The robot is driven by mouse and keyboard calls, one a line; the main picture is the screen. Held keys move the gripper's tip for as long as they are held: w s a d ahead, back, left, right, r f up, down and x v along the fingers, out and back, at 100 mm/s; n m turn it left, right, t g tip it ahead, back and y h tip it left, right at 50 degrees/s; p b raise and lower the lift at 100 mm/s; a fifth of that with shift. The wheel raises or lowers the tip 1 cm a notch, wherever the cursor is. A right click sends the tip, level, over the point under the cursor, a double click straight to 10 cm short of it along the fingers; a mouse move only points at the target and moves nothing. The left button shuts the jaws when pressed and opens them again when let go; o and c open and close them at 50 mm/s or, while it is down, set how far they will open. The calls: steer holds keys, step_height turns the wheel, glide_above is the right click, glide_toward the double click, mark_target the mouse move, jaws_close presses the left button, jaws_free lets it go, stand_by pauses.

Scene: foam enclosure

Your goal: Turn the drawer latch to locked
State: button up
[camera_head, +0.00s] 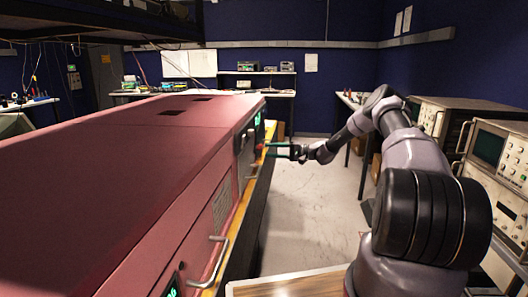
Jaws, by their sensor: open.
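A long dull-red enclosure (110,165) fills the left side, with panels along its right-hand face. A small red part (261,148) on the far end of that face may be the drawer latch; it is too small to tell how it is turned. My gripper (272,150) is open at that far end, with its fingers pointing left at the face beside the red part. I cannot tell whether they touch it. Nothing shows between the fingers.
A metal handle (212,265) sticks out from the near part of the face. A yellow ledge (236,222) runs below the panels. Oscilloscope-like instruments (497,150) stand on the right. The grey floor (313,215) between is clear.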

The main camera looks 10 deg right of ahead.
steer(key=v, duration=0.7)
steer(key=s+a+r+n+g+h, duration=0.1)
steer(key=s+a+r+g+h, duration=0.1)
steer(key=s+a+r+h, duration=0.55)
steer(key=s+a+r+n+g+h, duration=0.1)
steer(key=s+a+r+g+h, duration=0.15)
steer(key=s+r, duration=0.9)
steer(key=s+d+r+m+t+h, duration=0.1)
steer(key=s+r, duration=0.3)
steer(key=s, duration=0.5)
steer(key=s+d+r+m+t+h, duration=0.1)
steer(key=s+d+r+t+h, duration=0.1)
steer(key=s, duration=0.8)
steer(key=s+d+r+t+h, duration=0.2)
steer(key=s+r, duration=0.4)
steer(key=s, duration=0.3)
steer(key=shift+s+d+m+t, duration=0.15)
steer(key=shift+d+m+t, duration=0.25)
steer(key=shift+d+t, duration=0.15)
